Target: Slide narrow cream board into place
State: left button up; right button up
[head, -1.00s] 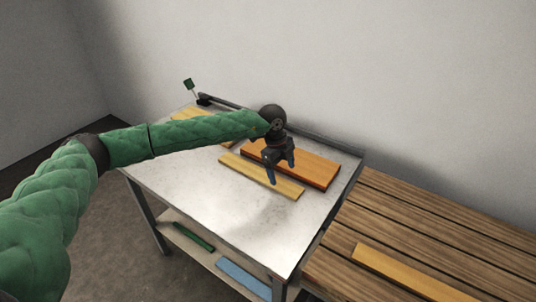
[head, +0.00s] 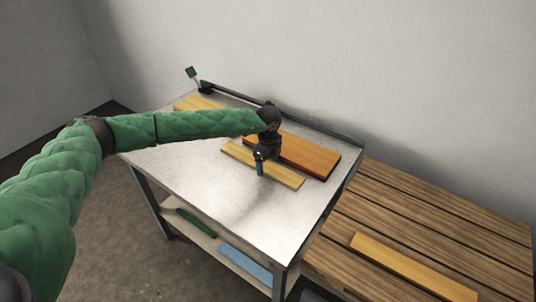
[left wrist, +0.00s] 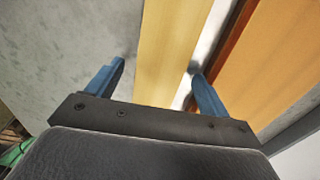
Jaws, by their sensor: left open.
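A narrow cream board (head: 284,177) lies flat on the grey metal table top, in front of a wider orange board (head: 312,156). In the left wrist view the cream board (left wrist: 172,45) runs between my finger tips, with a strip of table and the orange board (left wrist: 268,70) to its right. My left gripper (head: 260,172) is open and points down over the cream board. In the left wrist view its two blue fingers (left wrist: 158,68) are on either side of the board, apart from each other. Whether they touch it I cannot tell. My right gripper is not in view.
Another pale board (head: 192,103) lies at the table's back left, partly behind my arm. A small green piece on a stand (head: 191,73) is at the back corner. A slatted wooden bench (head: 375,210) on the right bears a yellow board (head: 410,266). The table's front is clear.

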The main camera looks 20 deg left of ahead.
aim_at(286, 175)
pick_arm(q)
jog(key=shift+f, duration=0.3)
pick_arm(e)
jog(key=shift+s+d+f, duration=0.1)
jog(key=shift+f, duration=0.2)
pick_arm(q)
jog(key=shift+c, duration=0.4)
jog(key=c, duration=1.1)
jog(key=shift+s+d, duration=0.45)
jog(key=shift+d, duration=0.8)
jog(key=shift+s+d, duration=0.4)
jog(key=shift+d, duration=0.8)
jog(key=shift+s+d, duration=0.45)
jog(key=shift+d, duration=0.8)
jog(key=shift+s+d+b, duration=0.25)
jog(key=shift+s+d, duration=0.2)
jog(key=shift+d, duration=0.85)
jog(key=shift+s+d+b, duration=0.25)
jog(key=shift+s+d, duration=0.25)
jog(key=shift+d, duration=0.8)
jog(key=shift+s+d+b, duration=0.25)
jog(key=shift+s+d, duration=0.2)
jog(key=shift+d, duration=0.85)
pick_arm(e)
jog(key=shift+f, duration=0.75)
